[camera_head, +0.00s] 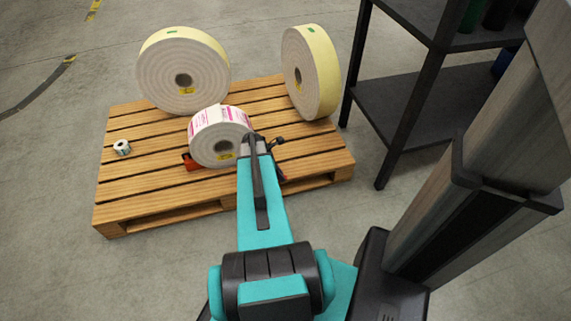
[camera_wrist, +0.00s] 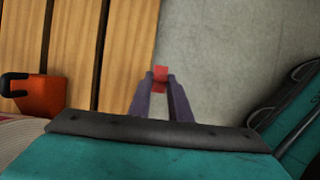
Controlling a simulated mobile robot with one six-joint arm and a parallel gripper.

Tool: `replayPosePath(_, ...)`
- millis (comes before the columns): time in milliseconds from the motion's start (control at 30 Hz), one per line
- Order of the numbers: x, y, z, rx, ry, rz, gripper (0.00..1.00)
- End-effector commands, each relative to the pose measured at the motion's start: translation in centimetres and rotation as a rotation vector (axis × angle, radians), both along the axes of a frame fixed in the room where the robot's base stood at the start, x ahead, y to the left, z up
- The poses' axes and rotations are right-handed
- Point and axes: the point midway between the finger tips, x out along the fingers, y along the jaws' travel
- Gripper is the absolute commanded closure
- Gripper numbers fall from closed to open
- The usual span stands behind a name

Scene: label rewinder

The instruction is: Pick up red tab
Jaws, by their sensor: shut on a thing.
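The red tab (camera_wrist: 160,72) is a small red piece seen in the wrist view, between the tips of my gripper (camera_wrist: 160,79). The two dark fingers are shut on it, and part of it shows above and between the fingertips. Behind it are the edge of the wooden pallet and the grey floor. In the head view my teal arm reaches toward the pallet's front right, and the fingertips and the tab cannot be made out there.
A printed label roll (camera_head: 215,135) stands on the pallet (camera_head: 125,190) beside my arm. An orange part with a black knob (camera_wrist: 40,98) is at left in the wrist view. Two large rolls (camera_head: 180,65) (camera_head: 318,75) stand behind. A dark shelf (camera_head: 400,110) is at right.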

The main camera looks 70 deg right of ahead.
Motion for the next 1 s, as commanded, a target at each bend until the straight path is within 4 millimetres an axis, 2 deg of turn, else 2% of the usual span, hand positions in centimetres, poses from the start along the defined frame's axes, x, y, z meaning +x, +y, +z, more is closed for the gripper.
replayPosePath(100,0.1,1.7,0.4,0.000,0.000,0.001,1.00)
replayPosePath(300,0.3,3.1,0.4,-0.001,-0.001,0.000,1.00)
replayPosePath(1000,0.4,3.3,0.3,-0.001,-0.001,-0.001,1.00)
